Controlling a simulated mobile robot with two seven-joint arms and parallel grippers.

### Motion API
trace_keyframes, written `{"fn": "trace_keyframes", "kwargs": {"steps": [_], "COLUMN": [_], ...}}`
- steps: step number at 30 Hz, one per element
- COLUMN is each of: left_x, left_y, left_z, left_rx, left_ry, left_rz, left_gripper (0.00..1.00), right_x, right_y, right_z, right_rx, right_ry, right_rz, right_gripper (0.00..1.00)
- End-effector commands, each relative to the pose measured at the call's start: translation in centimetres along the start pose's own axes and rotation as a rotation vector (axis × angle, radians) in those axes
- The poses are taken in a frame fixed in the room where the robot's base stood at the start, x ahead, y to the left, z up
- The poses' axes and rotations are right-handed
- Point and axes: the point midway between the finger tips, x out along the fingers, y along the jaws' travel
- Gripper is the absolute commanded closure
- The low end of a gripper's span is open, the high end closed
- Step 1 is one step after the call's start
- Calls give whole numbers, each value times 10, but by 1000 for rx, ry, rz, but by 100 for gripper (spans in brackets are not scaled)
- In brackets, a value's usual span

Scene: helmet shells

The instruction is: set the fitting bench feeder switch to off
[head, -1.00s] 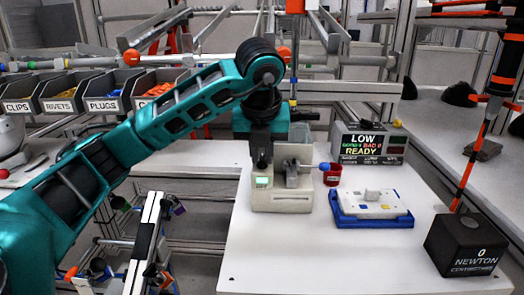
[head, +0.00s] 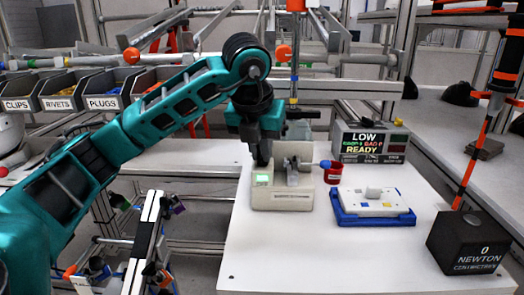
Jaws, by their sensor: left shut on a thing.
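A beige bench unit (head: 282,201) with a lit green panel (head: 263,179) stands on the white bench. I take it to be the feeder; its front label is too small to read. A grey part (head: 292,173) sits in its recess, and a blue knob (head: 325,165) shows at its right side. My left gripper (head: 262,160) points down at the unit's upper left, just above the green panel. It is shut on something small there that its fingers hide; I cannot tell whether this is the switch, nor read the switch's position. My right gripper is not in view.
A red cup (head: 333,175) stands close to the unit's right. The bench front (head: 330,260) is clear.

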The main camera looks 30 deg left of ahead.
Motion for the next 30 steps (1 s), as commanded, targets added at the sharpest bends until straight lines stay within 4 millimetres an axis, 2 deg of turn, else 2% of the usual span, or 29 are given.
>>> {"fn": "trace_keyframes", "kwargs": {"steps": [11, 30], "left_x": [0, -1], "left_y": [5, 9], "left_z": [1, 6], "left_rx": [325, 881], "left_ry": [0, 0], "left_rz": [-136, -368], "left_gripper": [100, 100], "right_x": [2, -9], "right_y": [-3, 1], "right_z": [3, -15], "right_rx": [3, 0], "right_ry": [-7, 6], "right_rz": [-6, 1], "right_gripper": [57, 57]}}
